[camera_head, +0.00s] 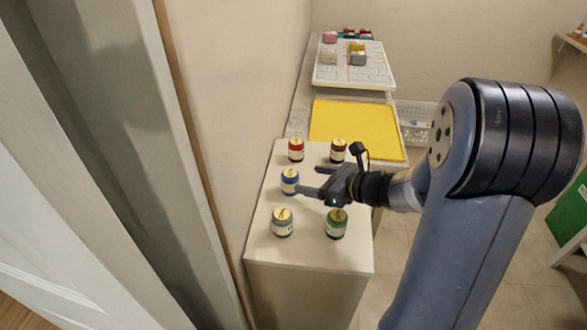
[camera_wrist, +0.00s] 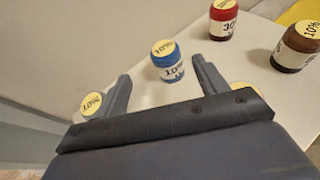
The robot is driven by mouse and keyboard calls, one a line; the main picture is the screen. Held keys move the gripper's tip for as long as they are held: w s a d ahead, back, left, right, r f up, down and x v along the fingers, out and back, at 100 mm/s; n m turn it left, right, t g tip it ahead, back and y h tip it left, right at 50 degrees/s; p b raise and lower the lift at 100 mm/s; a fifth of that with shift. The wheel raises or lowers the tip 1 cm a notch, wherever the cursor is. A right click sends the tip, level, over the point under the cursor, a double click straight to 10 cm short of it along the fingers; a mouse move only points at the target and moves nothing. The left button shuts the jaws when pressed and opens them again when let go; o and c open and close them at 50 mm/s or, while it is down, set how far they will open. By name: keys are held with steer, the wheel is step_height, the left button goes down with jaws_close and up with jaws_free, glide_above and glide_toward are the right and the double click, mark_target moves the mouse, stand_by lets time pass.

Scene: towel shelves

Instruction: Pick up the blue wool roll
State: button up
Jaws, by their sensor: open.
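The blue wool roll (camera_head: 289,182) stands upright on the white cabinet top, in the middle of the left row. It has a yellow round top label and a white side label. In the wrist view the blue wool roll (camera_wrist: 167,62) lies ahead of the fingertips, between their two lines and nearer the right one. My gripper (camera_head: 305,181) is open and empty, reaching in from the right with its fingers pointing at the blue roll. In the wrist view my gripper (camera_wrist: 162,80) shows both fingers apart. I cannot tell whether a finger touches the roll.
A red roll (camera_head: 296,149) and a brown roll (camera_head: 338,150) stand behind. A grey roll (camera_head: 283,222) and a green roll (camera_head: 336,223) stand in front. The wall (camera_head: 231,100) runs close along the left. A yellow tray (camera_head: 355,127) lies beyond the cabinet (camera_head: 310,256).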

mark_target(285, 174)
steer(key=shift+w, duration=0.25)
steer(key=x, duration=0.5)
steer(key=shift+w+a+f, duration=0.2)
steer(key=shift+w+a, duration=0.05)
steer(key=x, duration=0.5)
steer(key=shift+d+f+p, duration=0.2)
steer(key=shift+p, duration=0.15)
steer(key=c, duration=1.1)
